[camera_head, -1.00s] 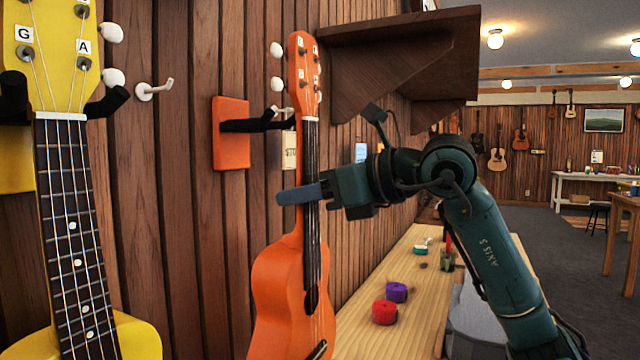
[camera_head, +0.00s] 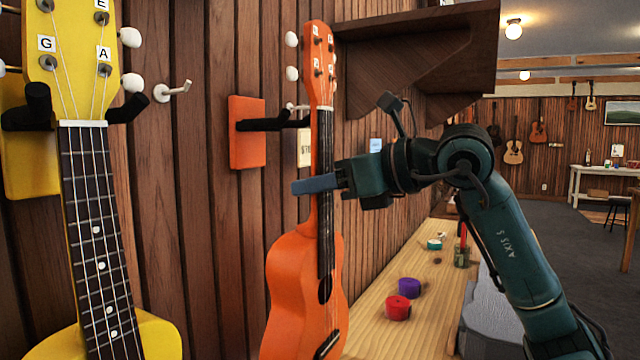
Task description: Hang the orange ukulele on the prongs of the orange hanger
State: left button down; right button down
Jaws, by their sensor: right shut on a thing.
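The orange ukulele (camera_head: 300,290) is upright, held by its neck in front of the wall. My right gripper (camera_head: 318,184) is shut on the neck, its fingers crossing it just above the body. The orange hanger (camera_head: 247,146) is a square plate on the wall to the left of the ukulele. Its black prongs (camera_head: 270,124) reach out to the right, ending at about the height of the lower headstock. The headstock partly covers the prong ends, and I cannot tell whether they touch the ukulele. My left gripper is not in view.
A yellow ukulele (camera_head: 95,220) hangs on a yellow hanger (camera_head: 30,165) at the left. A dark shelf (camera_head: 420,55) juts out at upper right. A wooden counter (camera_head: 400,335) below holds red (camera_head: 398,308) and purple (camera_head: 409,288) round items.

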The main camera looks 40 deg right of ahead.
dwell(0.4)
jog(key=shift+w+a+r+p, duration=0.1)
jog(key=shift+w+a+p, duration=0.2)
jog(key=shift+w+p, duration=0.4)
jog(key=shift+w+a+p, duration=0.3)
jog(key=shift+w+p, duration=0.15)
jog(key=shift+w, duration=0.35)
jog(key=shift+w+a+r+p, duration=0.1)
jog(key=shift+w+a+p, duration=0.2)
jog(key=shift+w+p, duration=0.4)
jog(key=shift+w+a+f, duration=0.15)
jog(key=shift+w, duration=0.2)
jog(key=shift+f, duration=0.15)
jog(key=shift+f+b, duration=1)
jog(key=c, duration=1.2)
grip_release()
jog(key=o, duration=0.3)
jog(key=shift+o, duration=0.2)
